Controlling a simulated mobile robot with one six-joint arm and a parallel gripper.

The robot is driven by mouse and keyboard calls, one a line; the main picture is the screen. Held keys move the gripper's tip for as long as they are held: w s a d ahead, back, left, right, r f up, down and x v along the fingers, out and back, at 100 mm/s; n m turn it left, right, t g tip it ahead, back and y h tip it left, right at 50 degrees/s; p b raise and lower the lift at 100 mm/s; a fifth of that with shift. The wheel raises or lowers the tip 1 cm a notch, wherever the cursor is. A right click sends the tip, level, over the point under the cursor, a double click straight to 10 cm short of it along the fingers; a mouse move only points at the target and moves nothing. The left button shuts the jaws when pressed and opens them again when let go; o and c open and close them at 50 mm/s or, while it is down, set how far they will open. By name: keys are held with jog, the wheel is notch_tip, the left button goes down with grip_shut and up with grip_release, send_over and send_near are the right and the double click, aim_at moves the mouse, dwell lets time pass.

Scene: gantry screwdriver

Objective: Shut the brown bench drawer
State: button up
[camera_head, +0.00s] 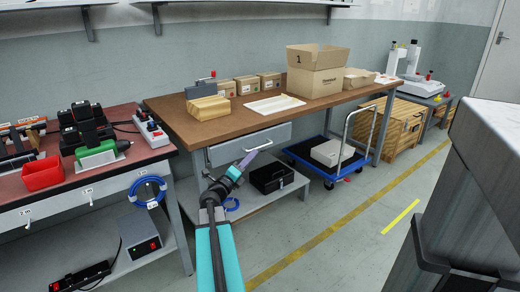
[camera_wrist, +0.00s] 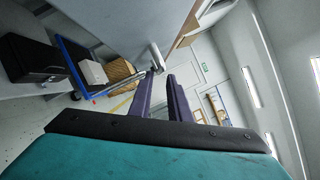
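The brown bench (camera_head: 215,127) stands against the wall. Its grey drawer (camera_head: 265,136) is below the bench top, with a pale bar handle on the front. How far the drawer stands out is hard to tell. My gripper (camera_head: 248,158) is in front of the drawer, near the lower edge of its front, and covers part of it. In the wrist view my gripper (camera_wrist: 161,77) has its two dark fingers apart with nothing between them. The drawer front (camera_wrist: 125,18) fills the upper middle there, and the handle (camera_wrist: 155,54) is just beyond the fingertips. I cannot tell whether they touch.
A black box (camera_head: 272,178) sits on the lower shelf. A blue trolley (camera_head: 315,170) with a white box stands to the right. Cartons (camera_head: 315,82) stand on the bench. A red-topped bench (camera_head: 95,178) with tools is at left. The floor in front is open.

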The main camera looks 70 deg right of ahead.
aim_at(260, 147)
jog(key=shift+b+x, duration=0.6)
jog(key=shift+x, duration=2.9)
grip_shut()
